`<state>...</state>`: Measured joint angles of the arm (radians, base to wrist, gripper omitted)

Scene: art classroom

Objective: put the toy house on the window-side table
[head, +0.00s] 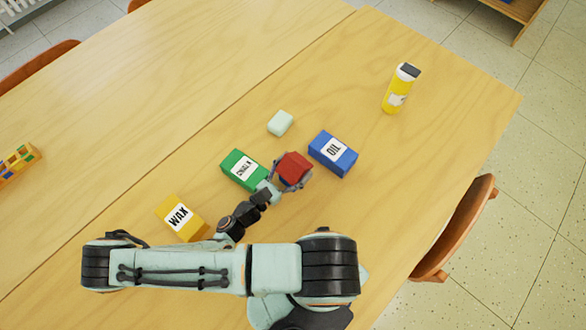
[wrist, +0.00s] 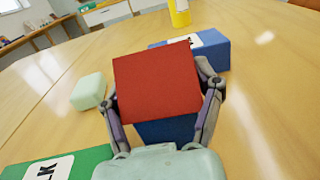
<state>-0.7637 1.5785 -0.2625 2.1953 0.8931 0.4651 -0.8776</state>
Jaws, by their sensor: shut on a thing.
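The toy house (head: 294,167) has a red roof and sits between my gripper's fingers in the head view. In the wrist view the toy house (wrist: 157,85) shows its red roof, with a dark blue part below it. My gripper (head: 291,176) is shut on it, one finger on each side; the fingers also show in the wrist view (wrist: 162,100). I cannot tell whether the house touches the table. Two wooden tabletops meet at a seam: the near table (head: 350,230) under the gripper and the far table (head: 200,70) at the upper left.
A green chalk box (head: 233,172) and a blue oil box (head: 345,148) stand close on either side. A pale green block (head: 280,123), a yellow wax box (head: 172,221) and a yellow bottle (head: 394,100) are nearby. The far table's middle is clear. A chair (head: 462,230) stands at right.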

